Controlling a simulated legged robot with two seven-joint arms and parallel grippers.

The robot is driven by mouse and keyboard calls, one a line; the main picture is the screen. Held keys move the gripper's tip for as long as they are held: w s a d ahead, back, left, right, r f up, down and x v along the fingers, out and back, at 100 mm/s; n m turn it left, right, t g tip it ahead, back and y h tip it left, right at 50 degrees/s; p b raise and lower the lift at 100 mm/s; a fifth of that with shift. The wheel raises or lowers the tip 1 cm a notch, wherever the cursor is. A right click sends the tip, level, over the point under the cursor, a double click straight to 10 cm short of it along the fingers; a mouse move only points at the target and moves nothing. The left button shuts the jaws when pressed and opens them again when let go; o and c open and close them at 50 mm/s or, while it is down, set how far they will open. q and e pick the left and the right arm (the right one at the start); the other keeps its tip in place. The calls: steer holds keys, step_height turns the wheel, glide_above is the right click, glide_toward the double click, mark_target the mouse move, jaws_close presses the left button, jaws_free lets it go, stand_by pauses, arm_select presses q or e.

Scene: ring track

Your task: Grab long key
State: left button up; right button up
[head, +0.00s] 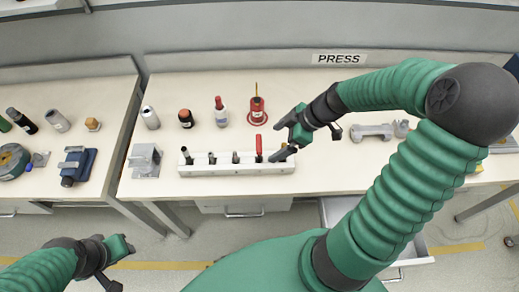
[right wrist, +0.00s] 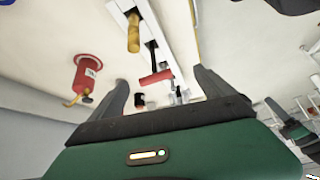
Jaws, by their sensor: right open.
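A white rack (head: 225,169) on the bench holds several upright tools in a row. One has a red handle (head: 258,146); in the right wrist view its red crossbar (right wrist: 156,78) sits on a dark shaft. It may be the long key, but I cannot be sure. A tool with a tan handle (right wrist: 133,32) stands in the rack beside it. My right gripper (head: 282,140) is open at the rack's right end, just right of the red handle. The red crossbar appears between its fingers in the wrist view, not gripped. My left gripper (head: 121,265) is open and empty, low in front of the benches.
A red oil can (head: 257,112) and several bottles stand behind the rack. A grey block fixture (head: 145,160) is to its left, and a light grey part (head: 372,131) lies to its right. An open drawer (head: 415,248) juts out below the bench. A second bench with a blue vise-like device (head: 78,166) stands left.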

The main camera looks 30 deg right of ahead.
steer(key=x, duration=0.5)
steer(key=b+x, duration=0.1)
steer(key=x, duration=0.1)
steer(key=shift+w+d+f, duration=0.25)
steer(key=shift+w, duration=0.2)
steer(key=shift+w+a+f, duration=0.1)
steer(key=shift+w+f, duration=0.05)
steer(key=shift+f, duration=0.15)
steer(key=x, duration=0.4)
steer(key=shift+w+a+f, duration=0.1)
steer(key=shift+w+a, duration=0.1)
steer(key=shift+a, duration=0.1)
steer(key=shift+w+f, duration=0.3)
steer(key=shift+s+r, duration=0.1)
steer(key=shift+s, duration=0.1)
steer(key=c, duration=0.4)
steer(key=shift+w, duration=0.1)
steer(key=c, duration=1)
arm_select(q)
steer(key=shift+w+x, duration=0.2)
steer(key=shift+x, duration=0.85)
arm_select(e)
jaws_close()
arm_select(q)
steer(key=shift+d, duration=0.15)
